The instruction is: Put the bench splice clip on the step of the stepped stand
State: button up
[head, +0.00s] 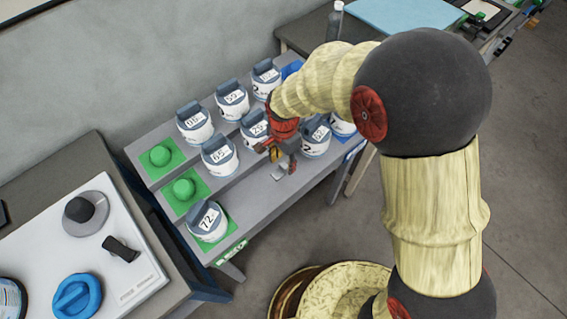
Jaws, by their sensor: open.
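The grey stepped stand (245,205) runs diagonally through the middle of the head view. Labelled blue-and-white reels stand on its levels. My gripper (282,170) is over the front level of the stand, right of the middle, pointing down with its jaws open. A small light grey piece (279,174) shows right at the fingertips. I cannot tell whether it is the splice clip or part of my fingers, nor whether it touches the stand. A black clip-like piece (121,248) lies on the white panel at the left; I cannot tell if that is the bench splice clip.
Reels (220,156) stand close beside and behind my gripper. Two green knobs (184,188) sit on green squares at the stand's left, near a front reel (208,222). The front level has bare room left of my gripper.

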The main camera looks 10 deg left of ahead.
aim_at(284, 165)
notch_tip(284, 165, up, 9)
jog(key=p, duration=0.2)
jog(key=shift+r, duration=0.15)
jog(key=s+d+r+n+t, duration=0.1)
jog(key=s+d+r+n, duration=0.1)
jog(key=d+r, duration=0.6)
jog(key=s+d+r+n+t, duration=0.2)
jog(key=d+r, duration=0.5)
jog(key=r, duration=0.1)
jog(key=s+d+r+n+t, duration=0.2)
jog(key=s+d+r+n, duration=0.2)
jog(key=s+d, duration=0.7)
jog(key=shift+d+r+t, duration=0.15)
jog(key=shift+r+t, duration=0.15)
jog(key=shift+r, duration=0.4)
jog(key=shift+s, duration=0.1)
